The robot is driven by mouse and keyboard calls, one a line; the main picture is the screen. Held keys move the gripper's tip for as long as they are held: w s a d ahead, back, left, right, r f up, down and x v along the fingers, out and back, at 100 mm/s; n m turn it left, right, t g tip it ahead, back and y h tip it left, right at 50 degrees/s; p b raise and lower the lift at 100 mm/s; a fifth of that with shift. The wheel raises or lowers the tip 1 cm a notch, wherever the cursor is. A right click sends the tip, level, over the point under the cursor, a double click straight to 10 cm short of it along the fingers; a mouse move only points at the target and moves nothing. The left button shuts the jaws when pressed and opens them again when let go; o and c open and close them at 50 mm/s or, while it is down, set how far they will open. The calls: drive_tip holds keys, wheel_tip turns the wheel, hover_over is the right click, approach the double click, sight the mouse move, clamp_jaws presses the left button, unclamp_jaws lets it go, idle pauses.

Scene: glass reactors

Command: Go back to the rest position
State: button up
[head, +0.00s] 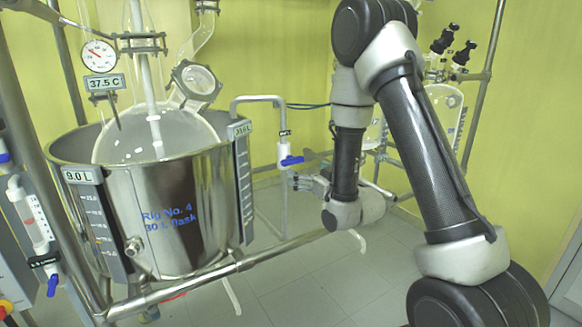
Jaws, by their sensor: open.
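My arm comes in from the lower right, rises and bends down again in the middle of the head view. My gripper (297,182) is at its end, small and pointing left, to the right of the steel vessel and close to the blue-handled valve (291,160). It looks open, and I see nothing held in it. Whether it touches the valve or the pipe behind it, I cannot tell. Part of the gripper is hidden behind my wrist.
A steel vessel (170,205) with a glass flask (160,135) stands at left in a frame of metal rails (270,252). A dial gauge (98,55) is above it. More glassware (445,105) stands behind my arm. Grey floor (300,285) is clear at lower middle.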

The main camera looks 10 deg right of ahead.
drive_tip(key=s+d+f+g+h, duration=0.1)
drive_tip(key=s+f+g, duration=0.15)
drive_tip(key=f, duration=0.35)
drive_tip(key=s+d+f+g+h, duration=0.1)
drive_tip(key=f+g, duration=0.3)
drive_tip(key=f, duration=0.2)
drive_tip(key=s+d+m+g+h, duration=0.1)
drive_tip(key=s+d+g+h, duration=0.25)
drive_tip(key=s+g, duration=0.45)
drive_tip(key=s+d+r+m+t, duration=0.1)
drive_tip(key=s+d+r, duration=0.2)
drive_tip(key=s+r, duration=0.9)
drive_tip(key=s+d+r+m+t, duration=0.1)
drive_tip(key=s+d+r, duration=0.2)
drive_tip(key=s+r, duration=0.9)
drive_tip(key=shift+s+d+r, duration=0.15)
drive_tip(key=shift+d+r, duration=0.05)
drive_tip(key=shift+r, duration=0.1)
drive_tip(key=shift+d+r, duration=0.1)
drive_tip(key=shift+r, duration=0.05)
drive_tip(key=shift+c, duration=0.4)
